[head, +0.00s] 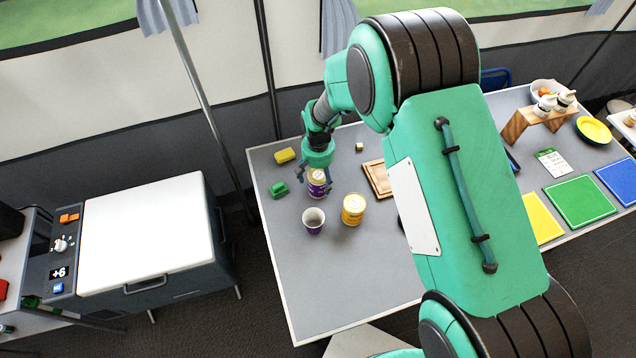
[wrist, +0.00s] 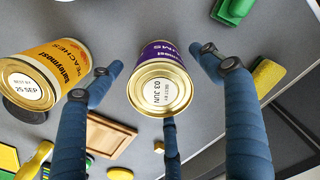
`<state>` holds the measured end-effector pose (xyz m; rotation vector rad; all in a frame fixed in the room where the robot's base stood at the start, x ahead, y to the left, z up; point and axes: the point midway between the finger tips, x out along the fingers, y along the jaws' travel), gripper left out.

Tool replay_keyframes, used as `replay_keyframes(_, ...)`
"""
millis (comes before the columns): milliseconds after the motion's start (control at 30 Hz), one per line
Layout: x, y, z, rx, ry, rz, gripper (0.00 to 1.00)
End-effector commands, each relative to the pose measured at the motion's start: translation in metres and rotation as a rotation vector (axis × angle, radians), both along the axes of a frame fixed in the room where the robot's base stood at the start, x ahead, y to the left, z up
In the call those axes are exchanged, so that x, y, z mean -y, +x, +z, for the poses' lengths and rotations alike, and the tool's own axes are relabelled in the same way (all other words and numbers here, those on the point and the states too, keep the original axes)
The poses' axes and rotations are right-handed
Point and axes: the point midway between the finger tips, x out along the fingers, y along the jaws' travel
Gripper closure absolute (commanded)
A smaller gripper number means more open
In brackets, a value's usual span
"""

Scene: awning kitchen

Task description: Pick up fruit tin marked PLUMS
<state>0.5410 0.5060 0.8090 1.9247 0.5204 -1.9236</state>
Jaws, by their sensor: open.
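The purple fruit tin (head: 317,186) stands on the grey table under my gripper (head: 317,172) in the head view. In the wrist view the purple tin (wrist: 160,80) shows its gold end with a "03 JUN" label; the lettering on its side is upside down and ends in "UMS". My gripper (wrist: 160,88) is open, with blue fingers on the left, on the right and below the tin. A gap shows between the tin and the left and right fingers. I cannot tell whether the lower finger touches it.
A yellow peaches tin (head: 353,209) stands to the right of the purple tin. A green block-like item (head: 279,190) and a yellow sponge (head: 285,155) lie to the left. A wooden board (head: 377,179) lies to the right.

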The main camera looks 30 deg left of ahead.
Motion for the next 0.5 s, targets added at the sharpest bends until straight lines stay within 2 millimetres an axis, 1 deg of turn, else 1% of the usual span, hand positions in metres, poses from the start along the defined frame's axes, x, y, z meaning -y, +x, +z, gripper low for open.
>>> replay_keyframes(167,0.000,0.000,-0.016,-0.001,-0.002,0.000,0.22)
replay_keyframes(300,0.000,0.000,-0.034,-0.001,-0.002,0.000,0.22)
replay_keyframes(500,0.000,0.000,-0.049,-0.002,-0.001,0.000,0.22)
